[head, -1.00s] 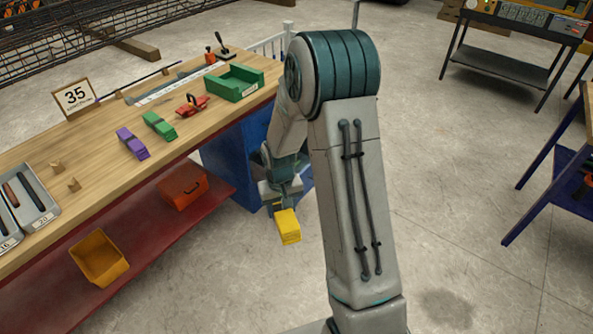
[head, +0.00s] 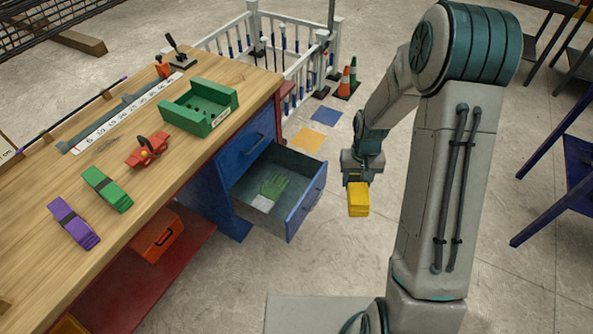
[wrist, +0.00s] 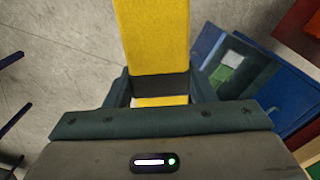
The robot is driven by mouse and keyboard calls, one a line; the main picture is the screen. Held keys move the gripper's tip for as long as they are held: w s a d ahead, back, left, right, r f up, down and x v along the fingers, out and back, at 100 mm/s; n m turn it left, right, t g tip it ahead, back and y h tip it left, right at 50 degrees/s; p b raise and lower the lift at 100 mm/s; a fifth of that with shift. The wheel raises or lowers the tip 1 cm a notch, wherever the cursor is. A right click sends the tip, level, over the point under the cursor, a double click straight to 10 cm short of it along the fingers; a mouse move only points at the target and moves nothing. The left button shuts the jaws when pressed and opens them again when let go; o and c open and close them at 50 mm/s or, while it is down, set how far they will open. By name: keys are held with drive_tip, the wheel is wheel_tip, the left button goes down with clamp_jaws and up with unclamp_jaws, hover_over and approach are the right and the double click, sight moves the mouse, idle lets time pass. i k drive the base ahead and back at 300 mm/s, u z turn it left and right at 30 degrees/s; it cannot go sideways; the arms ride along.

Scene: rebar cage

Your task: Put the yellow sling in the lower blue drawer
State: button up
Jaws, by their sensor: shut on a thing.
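The yellow sling (head: 358,199) is a folded yellow bundle held in my gripper (head: 359,181), to the right of the drawer and over the floor. In the wrist view the yellow sling (wrist: 154,38) sits between the fingers of my gripper (wrist: 160,88). The lower blue drawer (head: 306,214) is pulled open from the bench's blue cabinet. A green glove (head: 274,187) and a pale item (head: 262,203) lie inside it. The open drawer also shows at the right of the wrist view (wrist: 281,93). The upper blue drawer (head: 243,152) is shut.
The wooden bench top (head: 120,155) holds a purple sling (head: 73,222), a green sling (head: 107,188), a red clamp-like tool (head: 148,150) and a green bin (head: 199,108). A red toolbox (head: 158,237) sits on the lower shelf. White railings (head: 290,60) and cones (head: 346,80) stand behind. Floor right of the drawer is clear.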

sight(293, 204)
drive_tip(key=u, duration=0.05)
drive_tip(key=i, duration=1.25)
drive_tip(key=u, duration=0.3)
